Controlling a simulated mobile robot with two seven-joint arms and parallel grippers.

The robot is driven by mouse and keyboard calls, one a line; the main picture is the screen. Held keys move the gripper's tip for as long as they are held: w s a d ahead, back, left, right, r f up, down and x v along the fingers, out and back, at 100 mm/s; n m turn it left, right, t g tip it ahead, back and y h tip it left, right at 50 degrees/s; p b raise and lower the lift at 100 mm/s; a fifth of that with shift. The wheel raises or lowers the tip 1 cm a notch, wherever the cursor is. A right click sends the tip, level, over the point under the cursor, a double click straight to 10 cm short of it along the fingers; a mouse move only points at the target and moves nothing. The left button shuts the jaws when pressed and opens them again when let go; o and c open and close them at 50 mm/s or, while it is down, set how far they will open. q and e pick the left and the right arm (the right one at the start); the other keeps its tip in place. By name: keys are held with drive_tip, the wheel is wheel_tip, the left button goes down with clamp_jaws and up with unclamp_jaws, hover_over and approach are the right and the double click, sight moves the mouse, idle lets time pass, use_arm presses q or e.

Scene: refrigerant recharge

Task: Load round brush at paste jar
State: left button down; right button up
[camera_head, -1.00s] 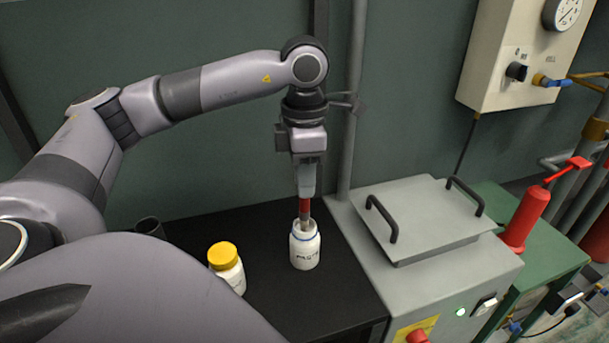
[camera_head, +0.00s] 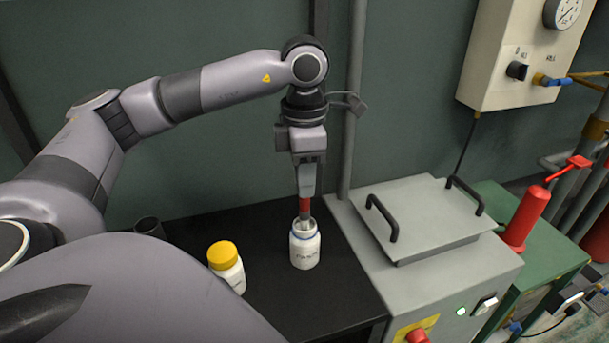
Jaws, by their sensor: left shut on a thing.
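The brush's lower end is at or inside the jar's mouth. Its tip is hidden by the jar. My right gripper is not in view.
A white bottle with a yellow cap (camera_head: 224,262) stands left of the jar. A dark cup (camera_head: 149,227) is farther left. A grey machine with a handled lid (camera_head: 425,220) adjoins the table (camera_head: 330,295) on the right. A vertical pipe (camera_head: 352,100) rises behind.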

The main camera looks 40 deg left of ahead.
use_arm(q)
drive_tip(key=shift+r+p, duration=2.7)
drive_tip(key=shift+r, duration=0.8)
drive_tip(key=shift+d+f, duration=0.1)
